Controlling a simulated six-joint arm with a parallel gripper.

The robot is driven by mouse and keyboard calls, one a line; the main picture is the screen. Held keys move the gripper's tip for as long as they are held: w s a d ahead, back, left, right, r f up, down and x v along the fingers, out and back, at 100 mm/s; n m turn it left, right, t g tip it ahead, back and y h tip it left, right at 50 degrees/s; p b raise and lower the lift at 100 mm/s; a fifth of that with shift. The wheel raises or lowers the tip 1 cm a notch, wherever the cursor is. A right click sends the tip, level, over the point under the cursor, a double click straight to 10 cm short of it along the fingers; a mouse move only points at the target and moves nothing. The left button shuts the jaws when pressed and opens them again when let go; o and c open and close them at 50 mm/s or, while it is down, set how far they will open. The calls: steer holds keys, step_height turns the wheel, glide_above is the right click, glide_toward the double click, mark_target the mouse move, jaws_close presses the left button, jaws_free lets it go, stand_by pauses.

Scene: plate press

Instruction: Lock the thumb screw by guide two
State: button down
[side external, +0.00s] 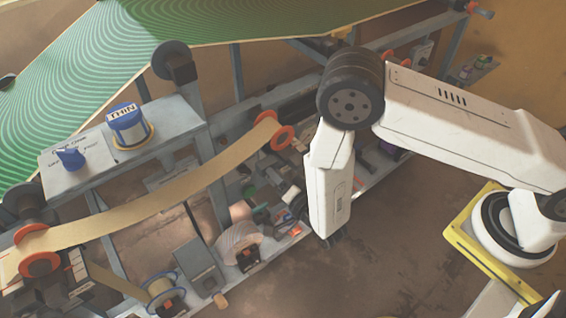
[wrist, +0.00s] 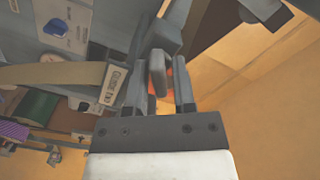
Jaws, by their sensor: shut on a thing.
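In the wrist view, my gripper (wrist: 158,95) is shut on a grey, flat-headed piece, apparently the thumb screw (wrist: 157,73), which stands between its two fingers. A white label (wrist: 116,84) beside the left finger appears to read "GUIDE TWO". Orange of a roller flange shows behind the fingers. In the side view, an orange-flanged guide roller (side external: 277,131) sits at the right end of the tan web. My white arm hangs just right of it, and the gripper's fingers and the screw cannot be made out there. The screw's thread and seat are hidden.
The tan web (side external: 150,192) runs down left to another orange-flanged roller (side external: 38,258). Spools and small parts crowd the lower shelf. Open floor lies at front right.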

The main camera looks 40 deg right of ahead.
steer(key=m, duration=0.6)
steer(key=shift+f+m, duration=0.2)
steer(key=shift+m, duration=0.2)
stand_by(0.3)
steer(key=c, duration=0.7)
jaws_free()
steer(key=shift+o, duration=0.2)
steer(key=s, duration=0.8)
steer(key=shift+w, duration=0.15)
